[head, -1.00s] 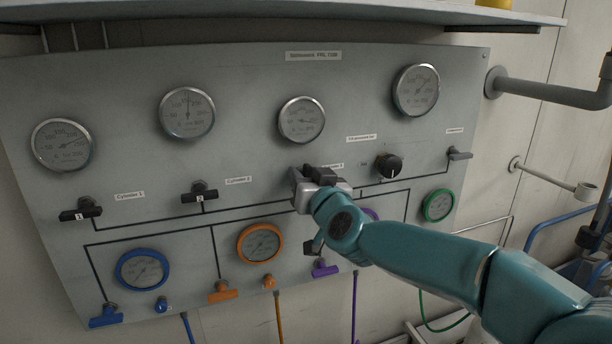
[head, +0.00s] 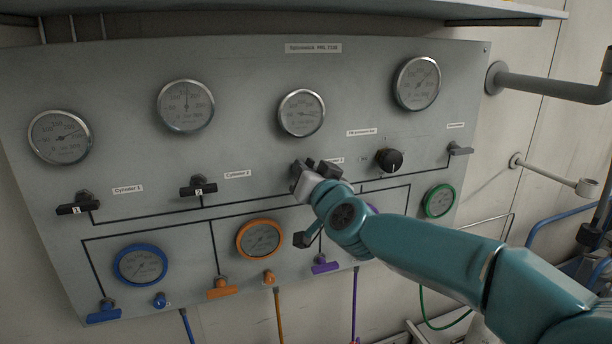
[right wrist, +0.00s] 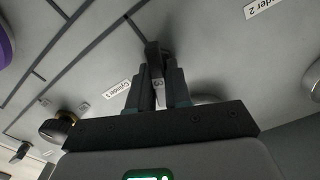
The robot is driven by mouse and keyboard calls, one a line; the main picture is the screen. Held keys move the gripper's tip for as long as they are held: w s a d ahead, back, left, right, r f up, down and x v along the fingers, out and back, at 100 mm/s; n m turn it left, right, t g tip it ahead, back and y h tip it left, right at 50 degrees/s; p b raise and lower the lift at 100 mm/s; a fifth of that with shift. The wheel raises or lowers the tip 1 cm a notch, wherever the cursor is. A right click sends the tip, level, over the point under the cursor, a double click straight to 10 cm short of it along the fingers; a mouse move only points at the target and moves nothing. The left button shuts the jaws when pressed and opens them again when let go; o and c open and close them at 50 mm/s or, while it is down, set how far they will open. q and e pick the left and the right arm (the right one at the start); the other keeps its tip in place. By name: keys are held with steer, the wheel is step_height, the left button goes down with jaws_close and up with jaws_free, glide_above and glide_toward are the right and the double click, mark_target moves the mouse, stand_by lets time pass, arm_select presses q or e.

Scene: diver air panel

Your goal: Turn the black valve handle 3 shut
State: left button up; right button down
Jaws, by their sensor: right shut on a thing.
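Black valve handle 3 (right wrist: 157,72) shows in the right wrist view between the two fingers of my right gripper (right wrist: 158,92), its white number facing the camera. The fingers are shut on it, one on each side. In the head view my right gripper (head: 316,170) is at the panel in the middle of the valve row, and it and its arm hide most of the handle. The Cylinder 3 label (right wrist: 118,90) is beside the handle in the wrist view. My left gripper is not in view.
Black handles 1 (head: 78,207) and 2 (head: 199,190) lie crosswise to the left. A black round knob (head: 389,161) and a small grey handle (head: 460,149) are to the right. Orange (head: 222,292) and purple (head: 325,265) handles sit below. A grey pipe (head: 545,88) juts out at right.

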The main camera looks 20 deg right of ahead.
steer(key=m, duration=0.2)
steer(key=m+b, duration=0.1)
steer(key=m, duration=0.1)
steer(key=m+b, duration=0.1)
steer(key=m, duration=0.1)
steer(key=shift+d+f+m, duration=0.1)
steer(key=shift+f+m, duration=0.15)
steer(key=shift+m, duration=0.05)
steer(key=m+b, duration=0.2)
steer(key=m, duration=0.2)
steer(key=shift+f, duration=0.1)
steer(key=shift+m, duration=1.3)
steer(key=shift+b, duration=0.3)
steer(key=c, duration=1.1)
jaws_free()
steer(key=shift+c, duration=0.2)
steer(key=shift+s, duration=0.1)
